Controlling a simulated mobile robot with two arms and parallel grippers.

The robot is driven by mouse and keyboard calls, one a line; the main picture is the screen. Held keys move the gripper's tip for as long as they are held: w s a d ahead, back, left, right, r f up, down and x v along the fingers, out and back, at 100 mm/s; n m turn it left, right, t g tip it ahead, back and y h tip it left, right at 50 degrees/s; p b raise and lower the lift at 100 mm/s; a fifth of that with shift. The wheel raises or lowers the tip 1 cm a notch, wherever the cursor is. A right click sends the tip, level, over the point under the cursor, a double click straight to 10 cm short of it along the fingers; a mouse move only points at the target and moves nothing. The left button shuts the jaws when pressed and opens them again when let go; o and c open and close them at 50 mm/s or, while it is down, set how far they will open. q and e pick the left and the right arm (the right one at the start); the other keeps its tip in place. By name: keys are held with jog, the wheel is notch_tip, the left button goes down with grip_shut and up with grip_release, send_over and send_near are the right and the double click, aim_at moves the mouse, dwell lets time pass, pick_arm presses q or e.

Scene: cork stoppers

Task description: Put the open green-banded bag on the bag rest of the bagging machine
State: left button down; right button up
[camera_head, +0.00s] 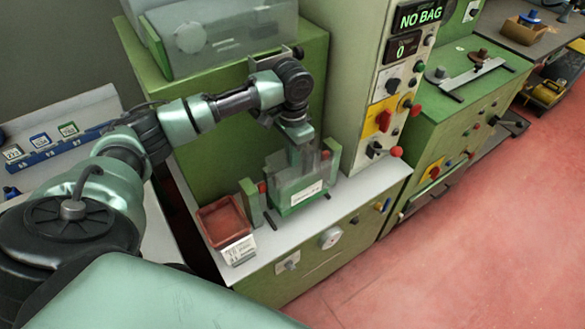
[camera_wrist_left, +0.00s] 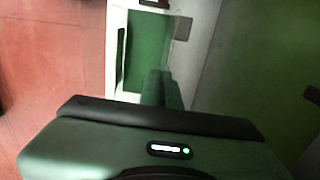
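The green-banded bag (camera_head: 285,190) is a clear upright bag with a white label and a green band along its bottom. It is between two green posts of the bagging machine (camera_head: 345,60), over the pale ledge at the bag rest. Whether its bottom touches the rest is hard to tell. My left gripper (camera_head: 301,158) points down at the bag's upper part, its fingers close together and apparently shut on it. The left wrist view shows the fingers (camera_wrist_left: 160,88) nearly as one in front of a green and white area. My right gripper is not in view.
The machine's display (camera_head: 419,16) reads NO BAG, with 0 below. A reddish-brown tray (camera_head: 222,220) with a white label stands left of the posts on the ledge (camera_head: 375,188). A green bench (camera_head: 470,100) is at the right. The red floor (camera_head: 480,240) is clear in front.

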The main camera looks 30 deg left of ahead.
aim_at(293, 169)
pick_arm(q)
notch_tip(293, 169, down, 5)
jog(key=shift+f, duration=0.2)
jog(key=c, duration=1.6)
grip_release()
jog(key=shift+c, duration=0.2)
notch_tip(293, 169, up, 12)
jog(key=shift+r, duration=0.1)
